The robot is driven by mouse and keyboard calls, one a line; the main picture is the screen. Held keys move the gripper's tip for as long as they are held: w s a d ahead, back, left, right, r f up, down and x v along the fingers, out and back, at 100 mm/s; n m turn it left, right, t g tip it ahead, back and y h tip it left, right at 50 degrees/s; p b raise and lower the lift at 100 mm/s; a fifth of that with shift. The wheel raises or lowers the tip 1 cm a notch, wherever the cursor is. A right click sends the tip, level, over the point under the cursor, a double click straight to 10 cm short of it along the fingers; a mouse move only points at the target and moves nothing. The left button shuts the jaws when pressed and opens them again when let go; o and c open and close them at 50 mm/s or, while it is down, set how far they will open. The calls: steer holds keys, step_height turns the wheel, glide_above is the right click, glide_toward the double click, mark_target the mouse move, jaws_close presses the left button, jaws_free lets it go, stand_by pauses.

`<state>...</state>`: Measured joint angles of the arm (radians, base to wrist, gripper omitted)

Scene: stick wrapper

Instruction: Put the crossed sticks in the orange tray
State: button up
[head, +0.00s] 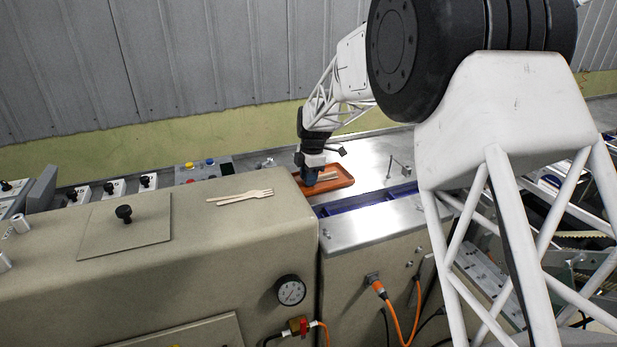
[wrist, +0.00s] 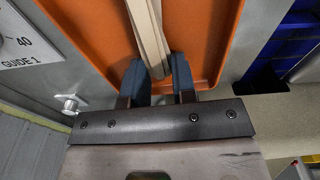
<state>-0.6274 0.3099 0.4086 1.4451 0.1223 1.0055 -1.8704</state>
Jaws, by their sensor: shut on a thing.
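The orange tray (head: 338,185) lies on the metal deck, at the middle of the head view. It fills much of the upper wrist view (wrist: 92,25). My gripper (head: 309,180) is low over the tray's left part. In the wrist view its dark blue fingertips (wrist: 160,75) are shut on pale wooden sticks (wrist: 148,30), with the tray behind them. I cannot tell whether these sticks touch the tray floor. A pale fork and a stick (head: 240,197) lie close together on the beige machine top, left of the tray, apart from my gripper.
A blue-lined channel (head: 370,203) runs in front of the tray. A button panel (head: 203,170) stands behind the beige top. A plate with a black knob (head: 124,214) is at the left. Small metal posts rise from the deck at right.

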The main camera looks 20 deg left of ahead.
steer(key=shift+f, duration=0.3)
steer(key=o, duration=0.9)
steer(key=shift+f, duration=0.2)
step_height(320, 180, up, 13)
steer(key=w, duration=0.1)
steer(key=shift+d, duration=0.4)
stand_by(0.4)
